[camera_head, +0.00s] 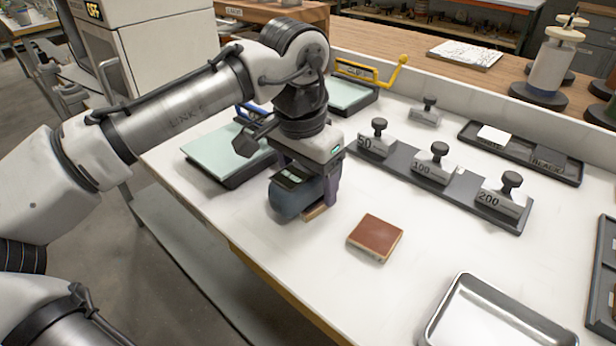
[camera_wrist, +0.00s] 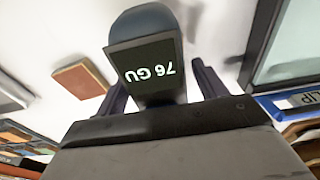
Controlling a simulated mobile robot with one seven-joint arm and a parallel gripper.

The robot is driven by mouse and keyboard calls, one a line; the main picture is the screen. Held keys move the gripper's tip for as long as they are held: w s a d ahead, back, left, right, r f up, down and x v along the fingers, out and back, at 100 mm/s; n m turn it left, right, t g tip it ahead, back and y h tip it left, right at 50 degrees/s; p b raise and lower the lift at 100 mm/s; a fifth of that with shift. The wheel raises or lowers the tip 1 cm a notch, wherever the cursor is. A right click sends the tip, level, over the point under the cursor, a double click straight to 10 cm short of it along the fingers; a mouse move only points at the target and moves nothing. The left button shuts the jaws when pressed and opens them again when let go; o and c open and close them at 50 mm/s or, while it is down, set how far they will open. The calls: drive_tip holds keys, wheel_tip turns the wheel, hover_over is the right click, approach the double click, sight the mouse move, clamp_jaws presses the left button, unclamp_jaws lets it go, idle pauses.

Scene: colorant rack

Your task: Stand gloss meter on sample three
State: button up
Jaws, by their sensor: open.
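The gloss meter (camera_head: 290,198) is a rounded dark blue-grey device, upright on the bench. In the wrist view its screen (camera_wrist: 148,72) reads "76 GU". My gripper (camera_head: 306,190) is open, pointing down over the meter, with one finger on each side of it in the wrist view (camera_wrist: 160,85). A brown edge of a flat sample (camera_head: 316,212) shows at the meter's foot; most of it is hidden, and I cannot tell how squarely the meter rests on it. Another reddish-brown sample (camera_head: 375,237) lies bare to the right. No sample number is readable.
A pale green-topped scale or pad (camera_head: 222,150) lies just behind left. A dark rack of weights (camera_head: 455,188) stands behind right, and a metal tray (camera_head: 490,318) sits at front right. The white bench around the bare sample is clear.

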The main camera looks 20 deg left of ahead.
sight(301, 170)
drive_tip(key=r, duration=0.4)
drive_tip(key=s+r, duration=0.1)
drive_tip(key=r, duration=0.7)
drive_tip(key=shift+s+a+p, duration=0.2)
drive_tip(key=shift+a+p, duration=0.05)
drive_tip(key=shift+p, duration=0.05)
